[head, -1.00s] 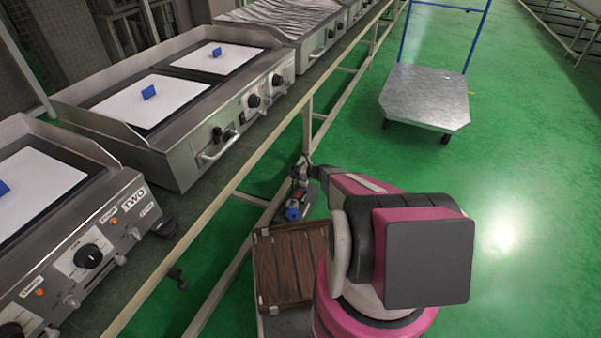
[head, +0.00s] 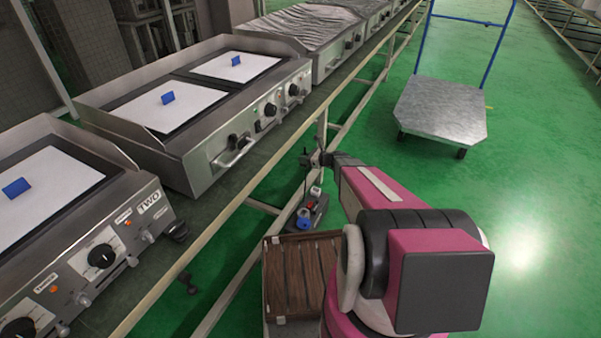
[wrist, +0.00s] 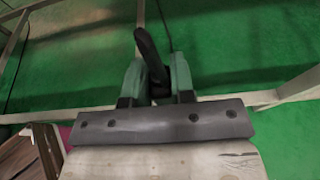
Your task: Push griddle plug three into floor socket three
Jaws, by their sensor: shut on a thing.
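A clear gap shows between gripper and block. Socket numbers cannot be read, and the plug's tip is hidden in the wrist view.
Griddles stand on the long bench, one marked TWO (head: 150,204). A brown slatted crate (head: 300,280) is near my base. A flat trolley (head: 440,110) stands on the open green floor at right.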

